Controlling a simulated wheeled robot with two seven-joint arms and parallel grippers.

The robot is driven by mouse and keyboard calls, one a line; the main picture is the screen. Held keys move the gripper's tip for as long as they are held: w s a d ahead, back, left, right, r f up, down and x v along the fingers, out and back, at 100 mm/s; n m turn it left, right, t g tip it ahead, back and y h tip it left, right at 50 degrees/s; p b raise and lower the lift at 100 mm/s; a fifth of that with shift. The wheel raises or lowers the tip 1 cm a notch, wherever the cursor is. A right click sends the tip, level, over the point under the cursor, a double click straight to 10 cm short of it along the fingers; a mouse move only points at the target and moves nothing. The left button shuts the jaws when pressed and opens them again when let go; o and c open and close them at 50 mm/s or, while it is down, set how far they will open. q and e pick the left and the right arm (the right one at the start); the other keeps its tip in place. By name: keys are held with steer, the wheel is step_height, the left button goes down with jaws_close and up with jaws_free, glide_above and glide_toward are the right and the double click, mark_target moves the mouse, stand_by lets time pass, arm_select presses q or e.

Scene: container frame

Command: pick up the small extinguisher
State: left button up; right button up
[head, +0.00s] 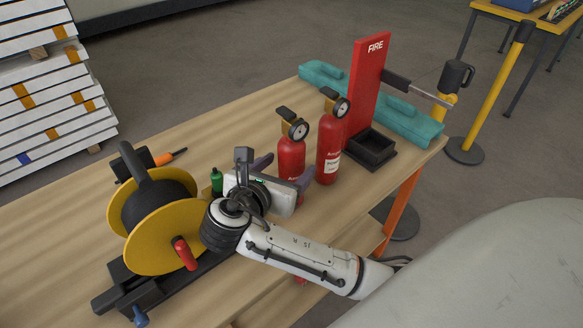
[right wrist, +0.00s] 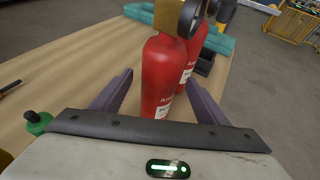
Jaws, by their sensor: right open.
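Two red extinguishers with gauges stand upright on the wooden table. The smaller, nearer one (head: 291,157) is left of the taller one (head: 328,148). My right gripper (head: 284,169) is open, its fingers reaching toward the smaller extinguisher, whose lower part is partly hidden by the gripper. In the right wrist view the smaller extinguisher (right wrist: 162,75) stands between the two open fingers, with no grip visible. The taller one (right wrist: 197,50) is just behind it. My left gripper is not in view.
A red FIRE stand (head: 366,95) with a black tray (head: 370,150) is beyond the extinguishers. A teal case (head: 412,122) lies at the table's far end. A yellow cable reel (head: 158,235) and a small green bottle (head: 217,181) are to the left. Bare table (head: 235,125) lies behind.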

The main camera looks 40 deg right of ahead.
steer(key=shift+x, duration=1.55)
jaws_close()
steer(key=shift+w+r, duration=0.1)
steer(key=shift+r, duration=0.05)
